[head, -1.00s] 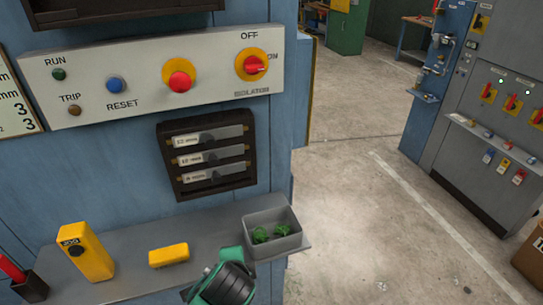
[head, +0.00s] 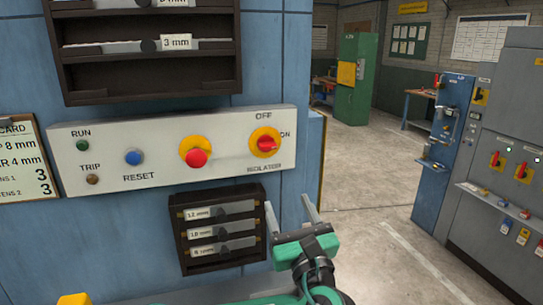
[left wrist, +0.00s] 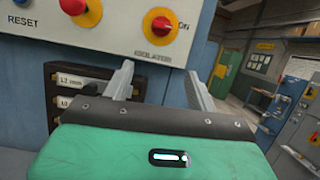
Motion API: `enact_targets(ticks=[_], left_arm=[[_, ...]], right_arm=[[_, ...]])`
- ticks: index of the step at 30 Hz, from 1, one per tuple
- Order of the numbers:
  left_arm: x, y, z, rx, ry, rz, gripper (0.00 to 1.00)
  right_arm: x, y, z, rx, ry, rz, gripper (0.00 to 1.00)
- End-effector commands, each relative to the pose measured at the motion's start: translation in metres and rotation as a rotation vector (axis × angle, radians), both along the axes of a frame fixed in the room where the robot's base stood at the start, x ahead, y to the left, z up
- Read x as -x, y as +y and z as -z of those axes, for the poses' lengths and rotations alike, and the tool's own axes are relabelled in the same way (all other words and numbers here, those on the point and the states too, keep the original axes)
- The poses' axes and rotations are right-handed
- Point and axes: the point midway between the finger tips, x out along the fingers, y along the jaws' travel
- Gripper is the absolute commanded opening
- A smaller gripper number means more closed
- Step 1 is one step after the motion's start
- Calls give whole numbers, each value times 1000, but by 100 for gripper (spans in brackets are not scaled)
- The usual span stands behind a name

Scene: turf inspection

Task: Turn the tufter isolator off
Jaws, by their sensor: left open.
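The isolator is a red rotary knob on a yellow disc (head: 266,143), at the right end of the pale control panel (head: 120,178). Its handle lies roughly level, pointing toward ON at its right; OFF is printed above. It also shows at the top of the left wrist view (left wrist: 161,22). My left gripper (head: 289,214) is open and empty, below and slightly right of the knob, apart from it. In the left wrist view its two fingers (left wrist: 158,84) point up toward the panel. My right gripper is not in view.
A red push button (head: 196,158) on yellow, a blue reset button (head: 134,158) and RUN and TRIP lamps share the panel. A dark rack of labelled gauges (head: 220,228) hangs just below, close left of my gripper. Open floor lies right of the cabinet.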

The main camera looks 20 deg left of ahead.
Motion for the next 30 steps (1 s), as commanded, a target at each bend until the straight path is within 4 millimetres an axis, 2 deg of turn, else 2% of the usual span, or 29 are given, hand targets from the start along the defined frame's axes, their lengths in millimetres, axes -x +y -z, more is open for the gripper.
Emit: enact_targets(ticks=[3, 8, 24, 30], left_arm=[[1, -2, -14, -71, -21, -34, 58], [-5, 2, -22, -93, -24, -46, 58], [-84, 56, -64, -90, -23, -45, 58], [-100, 66, -68, -88, -23, -42, 58]], right_arm=[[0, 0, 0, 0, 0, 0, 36], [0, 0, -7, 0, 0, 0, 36], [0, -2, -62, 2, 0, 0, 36], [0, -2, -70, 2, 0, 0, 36]])
